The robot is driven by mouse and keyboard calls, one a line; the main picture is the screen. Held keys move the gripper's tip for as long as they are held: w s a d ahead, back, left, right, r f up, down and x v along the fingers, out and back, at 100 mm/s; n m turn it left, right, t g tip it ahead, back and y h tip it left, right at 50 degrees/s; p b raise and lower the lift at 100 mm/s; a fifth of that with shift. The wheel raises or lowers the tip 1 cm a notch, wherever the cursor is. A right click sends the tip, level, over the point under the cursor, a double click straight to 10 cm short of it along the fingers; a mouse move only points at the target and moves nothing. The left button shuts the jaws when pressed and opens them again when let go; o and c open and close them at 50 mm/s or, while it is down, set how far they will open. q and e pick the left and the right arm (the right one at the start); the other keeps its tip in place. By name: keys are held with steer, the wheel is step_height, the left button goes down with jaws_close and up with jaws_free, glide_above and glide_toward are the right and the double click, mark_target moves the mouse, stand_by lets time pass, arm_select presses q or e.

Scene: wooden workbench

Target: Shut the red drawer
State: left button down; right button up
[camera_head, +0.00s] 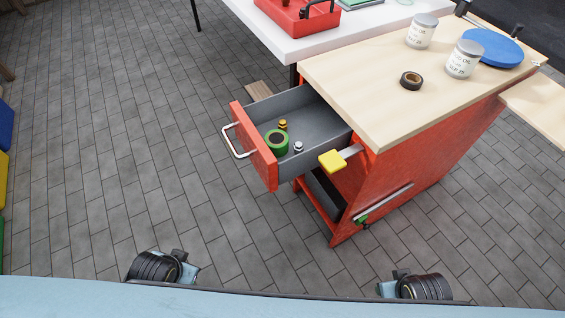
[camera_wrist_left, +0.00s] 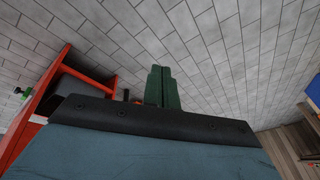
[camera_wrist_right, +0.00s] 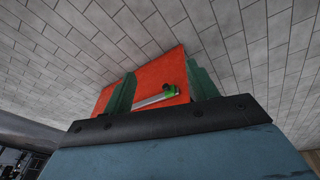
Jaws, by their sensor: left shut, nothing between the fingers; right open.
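The red drawer (camera_head: 256,148) stands pulled out of the red workbench (camera_head: 415,175), with its front facing left and a pale bar handle (camera_head: 236,141) on it. Its grey tray holds a green tape roll (camera_head: 276,141), a small yellow-orange piece (camera_head: 283,124) and a small silver piece (camera_head: 298,147). Neither gripper shows in the head view. My left gripper (camera_wrist_left: 164,70) is shut and empty, with red bench parts to its left in its wrist view. My right gripper (camera_wrist_right: 160,70) is open and empty; the red bench side (camera_wrist_right: 165,68) shows beyond its fingers.
A yellow-ended tool (camera_head: 333,160) sticks out beside the drawer, and a green-and-silver tool (camera_head: 375,207) is on the bench side. Two cans (camera_head: 421,31) (camera_head: 463,59), a dark tape roll (camera_head: 411,80) and a blue disc (camera_head: 492,47) are on the benchtop. Floor left of the drawer is clear.

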mark_target(262, 161)
steer(key=shift+o, duration=1.2)
steer(key=shift+s+d, duration=0.15)
arm_select(q)
steer(key=w+r+m+t+h+b, duration=0.1)
steer(key=w+r+m+t+h, duration=0.1)
steer(key=w+r+m+t, duration=0.55)
steer(key=w+r+m+t+h+b, duration=0.1)
steer(key=w+r+m+t+h, duration=0.25)
steer(key=w+m, duration=0.85)
steer(key=s+d+r+m+g+h, duration=0.25)
steer(key=s+r+m+h, duration=0.2)
steer(key=m, duration=0.75)
steer(key=s+d+r+m+g+h, duration=0.25)
steer(key=m+h, duration=0.35)
steer(key=m, duration=0.7)
steer(key=b+x, duration=0.1)
steer(key=x, duration=0.7)
steer(key=r+b+x, duration=0.1)
steer(key=x, duration=0.3)
steer(key=shift+d+b, duration=0.15)
steer(key=shift+b, duration=0.15)
steer(key=shift+w+d, duration=0.4)
steer(key=shift+d, duration=0.15)
arm_select(e)
steer(key=a+r, duration=0.4)
steer(key=r, duration=0.8)
steer(key=shift+a+t+y, duration=0.2)
steer(key=shift+t+y, duration=0.2)
arm_select(q)
steer(key=shift+d, duration=0.1)
